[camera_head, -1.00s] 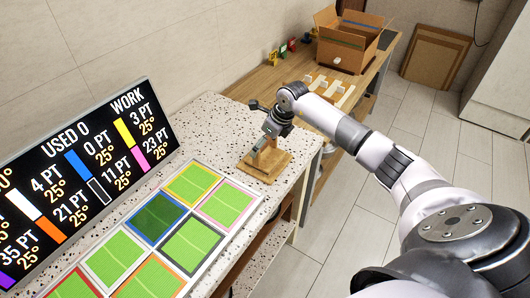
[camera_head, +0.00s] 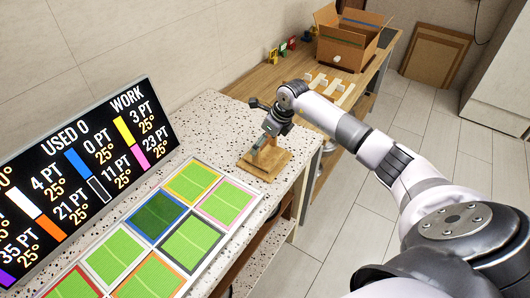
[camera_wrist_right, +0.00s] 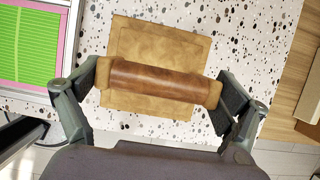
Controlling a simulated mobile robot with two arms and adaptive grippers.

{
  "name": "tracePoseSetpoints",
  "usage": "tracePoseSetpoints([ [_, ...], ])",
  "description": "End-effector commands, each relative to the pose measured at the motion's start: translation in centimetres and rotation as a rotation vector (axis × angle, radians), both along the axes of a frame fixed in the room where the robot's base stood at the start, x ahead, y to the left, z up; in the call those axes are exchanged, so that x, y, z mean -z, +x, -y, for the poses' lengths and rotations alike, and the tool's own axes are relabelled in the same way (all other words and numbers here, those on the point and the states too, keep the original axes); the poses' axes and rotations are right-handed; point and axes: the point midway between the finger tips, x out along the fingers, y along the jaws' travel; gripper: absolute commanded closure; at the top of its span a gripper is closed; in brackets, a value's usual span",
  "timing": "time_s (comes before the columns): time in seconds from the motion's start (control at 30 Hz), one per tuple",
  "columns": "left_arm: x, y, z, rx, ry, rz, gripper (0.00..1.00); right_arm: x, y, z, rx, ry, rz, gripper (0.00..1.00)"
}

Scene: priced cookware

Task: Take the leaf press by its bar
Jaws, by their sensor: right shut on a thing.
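The leaf press is a wooden block stand (camera_head: 266,165) on the speckled counter, right of the coloured panels. In the right wrist view its square wooden base (camera_wrist_right: 160,40) lies under a darker brown round bar (camera_wrist_right: 160,79) with lighter wooden ends. My right gripper (camera_head: 264,142) is over the press. In the right wrist view its two fingers (camera_wrist_right: 160,88) are shut on the bar, one at each end. The press appears to stand on the counter. The head view hides much of the bar behind the gripper. My left gripper is not in view.
Green panels with coloured frames (camera_head: 186,242) lie left of the press. A black sign (camera_head: 75,185) with point values stands behind them. A cardboard box (camera_head: 345,42) and white pieces (camera_head: 330,85) are on the wooden bench beyond. The counter's right edge is close to the press.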

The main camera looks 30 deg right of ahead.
Motion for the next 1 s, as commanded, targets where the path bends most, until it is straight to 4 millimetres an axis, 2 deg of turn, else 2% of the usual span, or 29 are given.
tracePoseSetpoints([
  [0.13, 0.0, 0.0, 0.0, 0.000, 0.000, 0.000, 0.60, -0.3, 0.2, 0.0, 0.001, 0.001, 0.008, 0.68],
  [0.4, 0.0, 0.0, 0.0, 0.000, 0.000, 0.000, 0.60, -0.4, 0.2, 0.0, 0.001, 0.001, 0.007, 0.68],
  [0.57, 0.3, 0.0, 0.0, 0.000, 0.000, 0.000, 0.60, -1.3, 0.3, 0.0, -0.001, 0.001, 0.011, 0.68],
  [0.77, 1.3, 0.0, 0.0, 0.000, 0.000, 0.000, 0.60, -4.3, 0.3, 0.1, 0.000, 0.000, 0.013, 0.68],
  [1.0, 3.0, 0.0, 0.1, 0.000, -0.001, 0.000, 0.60, -10.8, 0.3, 0.1, 0.000, 0.000, 0.016, 0.68],
])
